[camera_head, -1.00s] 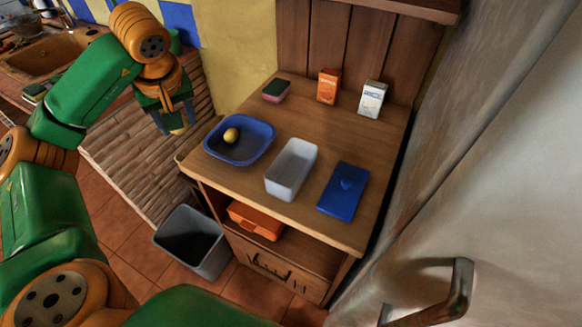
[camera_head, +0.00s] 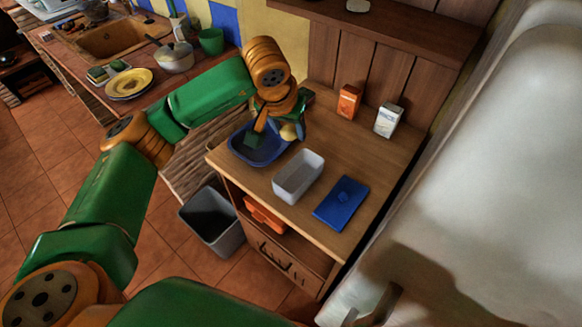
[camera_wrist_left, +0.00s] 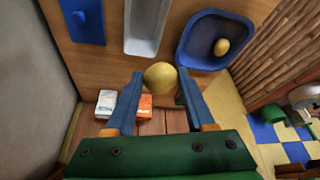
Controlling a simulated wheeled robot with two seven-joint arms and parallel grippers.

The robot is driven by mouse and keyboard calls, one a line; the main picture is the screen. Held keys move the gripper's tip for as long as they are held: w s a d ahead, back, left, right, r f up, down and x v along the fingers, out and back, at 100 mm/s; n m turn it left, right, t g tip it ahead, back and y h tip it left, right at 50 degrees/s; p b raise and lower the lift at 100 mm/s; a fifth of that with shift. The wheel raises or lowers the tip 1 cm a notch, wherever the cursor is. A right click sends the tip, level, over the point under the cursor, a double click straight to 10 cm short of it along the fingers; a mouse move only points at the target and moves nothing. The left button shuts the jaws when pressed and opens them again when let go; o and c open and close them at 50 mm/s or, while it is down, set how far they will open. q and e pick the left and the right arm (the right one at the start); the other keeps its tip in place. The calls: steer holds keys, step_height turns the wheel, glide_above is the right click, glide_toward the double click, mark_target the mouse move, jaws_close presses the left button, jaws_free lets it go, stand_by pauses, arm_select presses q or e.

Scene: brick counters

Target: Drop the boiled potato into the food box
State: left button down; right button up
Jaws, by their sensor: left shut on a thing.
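My left gripper (camera_head: 277,135) is shut on a yellowish round potato (camera_head: 288,131), above the blue bowl's right side. The left wrist view shows this potato (camera_wrist_left: 160,76) between the two blue fingers. A similar yellow piece (camera_wrist_left: 222,47) lies in the blue bowl (camera_wrist_left: 193,62); my gripper hides it in the head view. The food box, an open pale grey container (camera_head: 299,176), stands on the wooden cabinet top to the right of the bowl (camera_head: 236,150). It looks empty. Its likely lid, a blue flat panel (camera_head: 341,203), lies to its right. My right gripper is not in view.
An orange carton (camera_head: 348,101) and a white carton (camera_head: 388,120) stand at the back of the cabinet top (camera_head: 352,160). A grey bin (camera_head: 212,220) stands on the floor at left. A white fridge-like surface (camera_head: 500,170) bounds the right side.

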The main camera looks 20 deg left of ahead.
arm_select(q)
steer(key=shift+d+r+m, duration=0.1)
steer(key=shift+d+m, duration=0.2)
steer(key=shift+d, duration=0.4)
step_height(320, 180, down, 6)
steer(key=b, duration=0.4)
steer(key=shift+a, duration=0.3)
steer(key=shift+c, duration=0.9)
jaws_free()
steer(key=b+v, duration=0.2)
steer(key=v, duration=0.5)
steer(key=shift+a, duration=0.15)
